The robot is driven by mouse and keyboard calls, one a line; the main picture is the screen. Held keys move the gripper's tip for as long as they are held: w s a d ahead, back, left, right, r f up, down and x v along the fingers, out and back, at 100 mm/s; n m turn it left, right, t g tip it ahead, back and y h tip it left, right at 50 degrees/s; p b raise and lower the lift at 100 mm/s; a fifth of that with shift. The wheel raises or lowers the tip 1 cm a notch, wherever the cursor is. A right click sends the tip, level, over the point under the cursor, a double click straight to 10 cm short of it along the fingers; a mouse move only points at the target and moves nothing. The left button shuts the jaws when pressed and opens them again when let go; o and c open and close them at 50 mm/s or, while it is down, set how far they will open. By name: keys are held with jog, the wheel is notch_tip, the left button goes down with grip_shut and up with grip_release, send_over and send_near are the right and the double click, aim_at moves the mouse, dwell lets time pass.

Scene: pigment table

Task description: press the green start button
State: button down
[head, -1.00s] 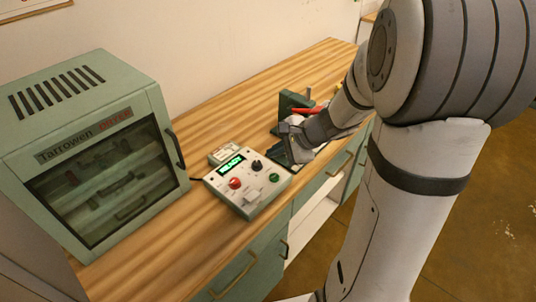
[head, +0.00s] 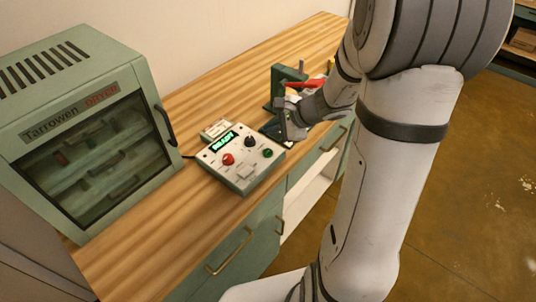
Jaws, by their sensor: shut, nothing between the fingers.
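The green start button (head: 267,153) is on the right part of the light control box (head: 240,178), which lies on the wooden counter. The box also has a red button (head: 228,159), a black knob (head: 250,141) and a lit green display (head: 224,141). My gripper (head: 288,132) is shut and empty, just right of the box and a little beyond the green button. It looks apart from the button; its exact height above the counter is hard to tell.
A green dryer cabinet (head: 72,72) with a glass door and dark handle stands at the left. A dark green stand (head: 275,88) and a red-handled item (head: 305,84) are behind my gripper. The wooden counter (head: 150,235) is bare in front of the dryer.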

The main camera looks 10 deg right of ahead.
aim_at(272, 153)
notch_tip(272, 153, down, 6)
jog(key=b, duration=0.3)
jog(key=shift+r+b, duration=0.25)
jog(key=shift+b, duration=0.15)
jog(key=shift+f+b, duration=0.35)
jog(key=shift+b, duration=0.05)
jog(key=shift+f, duration=0.1)
dwell(1.1)
jog(key=shift+f+b, duration=0.25)
jog(key=shift+b, duration=0.3)
jog(key=shift+f+b, duration=0.5)
jog(key=shift+b, duration=0.05)
dwell(0.5)
jog(key=shift+r, duration=0.15)
jog(key=shift+r+p, duration=0.65)
jog(key=shift+r, duration=0.15)
